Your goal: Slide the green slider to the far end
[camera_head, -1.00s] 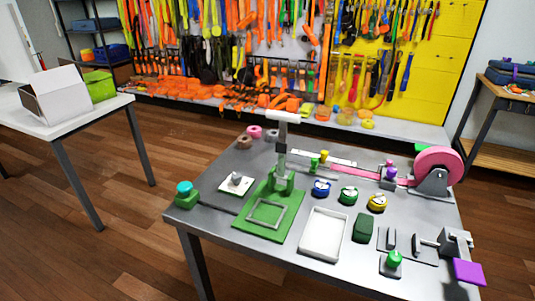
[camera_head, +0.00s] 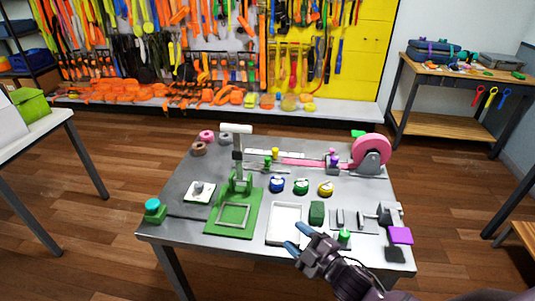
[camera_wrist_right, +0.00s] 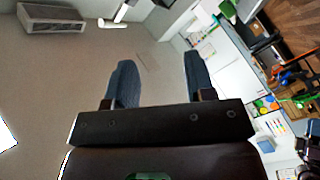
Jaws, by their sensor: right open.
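A small green knob (camera_head: 267,162), which looks like the green slider, stands beside a yellow knob (camera_head: 275,152) at the left part of a pale rail strip (camera_head: 290,154) at the back of the grey table. A purple knob (camera_head: 333,155) is at the strip's right part. Another green knob (camera_head: 344,236) stands near the table's front right. My right gripper (camera_head: 297,238) is open and empty over the table's front, well in front of the rail. In the right wrist view its two dark fingers (camera_wrist_right: 159,62) are apart with nothing between them. My left gripper is out of view.
A green press (camera_head: 240,185) with a white-topped post stands left of the rail. A white tray (camera_head: 271,232), several round coloured pieces and a pink tape reel (camera_head: 370,151) crowd the grey table (camera_head: 172,225). A tool wall rises behind.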

